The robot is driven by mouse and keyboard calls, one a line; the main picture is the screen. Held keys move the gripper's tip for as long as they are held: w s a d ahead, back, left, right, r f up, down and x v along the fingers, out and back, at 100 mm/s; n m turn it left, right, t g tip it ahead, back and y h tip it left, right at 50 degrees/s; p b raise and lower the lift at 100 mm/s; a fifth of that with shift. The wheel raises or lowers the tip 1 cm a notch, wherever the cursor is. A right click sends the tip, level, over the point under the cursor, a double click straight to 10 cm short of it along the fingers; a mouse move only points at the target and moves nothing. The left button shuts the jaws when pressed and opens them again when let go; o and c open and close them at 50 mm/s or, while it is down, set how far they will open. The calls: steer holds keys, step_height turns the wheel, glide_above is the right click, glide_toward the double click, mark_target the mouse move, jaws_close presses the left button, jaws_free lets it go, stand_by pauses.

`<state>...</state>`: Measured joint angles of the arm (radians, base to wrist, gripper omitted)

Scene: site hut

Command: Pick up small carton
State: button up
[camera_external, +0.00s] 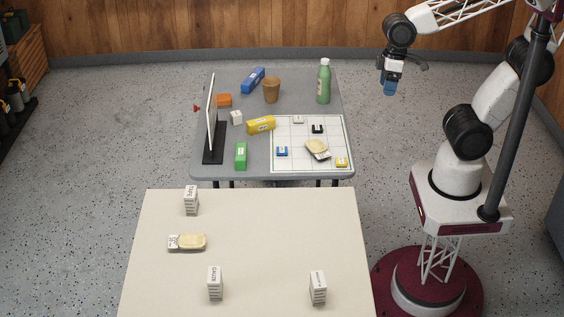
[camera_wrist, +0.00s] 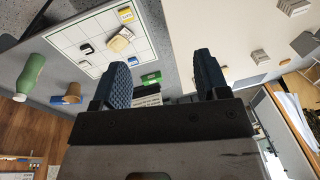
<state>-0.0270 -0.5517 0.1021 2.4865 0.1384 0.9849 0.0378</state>
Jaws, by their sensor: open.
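No single item is clearly marked as the small carton. Three small white printed cartons stand upright on the cream near table: one at the back left (camera_external: 191,201), one at the front middle (camera_external: 215,284) and one at the front right (camera_external: 318,288). A small white block (camera_external: 236,117) lies on the grey far table. My gripper (camera_external: 389,88) is raised over the floor right of the grey table, away from all of these. In the wrist view its blue fingers (camera_wrist: 163,82) are apart, with nothing seen held between them.
The grey table (camera_external: 225,170) holds a green bottle (camera_external: 324,82), a brown cup (camera_external: 272,90), an upright white panel (camera_external: 211,105), coloured boxes and a white gridded board (camera_external: 285,162) with small items. A pale-topped item (camera_external: 192,242) lies on the cream table (camera_external: 270,220), whose middle is clear.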

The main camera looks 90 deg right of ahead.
steer(key=w+a+f+m+g+y, duration=0.25)
steer(key=w+a+f, duration=0.2)
steer(key=a, duration=0.45)
steer(key=w+a+f+m+g+y, duration=0.2)
steer(key=w+a+f+y, duration=0.2)
steer(key=w+a, duration=0.3)
steer(key=w+a+f+m+g+y, duration=0.2)
steer(key=w+a+f+y, duration=0.15)
steer(key=a, duration=0.65)
steer(key=m+t+y, duration=0.3)
steer(key=m+y, duration=0.4)
steer(key=m, duration=0.2)
glide_toward(321, 289)
steer(key=shift+w+d+r, duration=0.15)
steer(key=shift+d+r, duration=0.15)
steer(key=shift+d, duration=0.15)
steer(key=shift+a, duration=0.1)
steer(key=shift+a, duration=1.2)
steer(key=shift+s+a, duration=0.1)
steer(key=shift+s, duration=0.1)
steer(key=shift+s+a, duration=0.15)
steer(key=shift+a, duration=1.1)
steer(key=shift+s+a, duration=0.15)
steer(key=shift+a, duration=1.05)
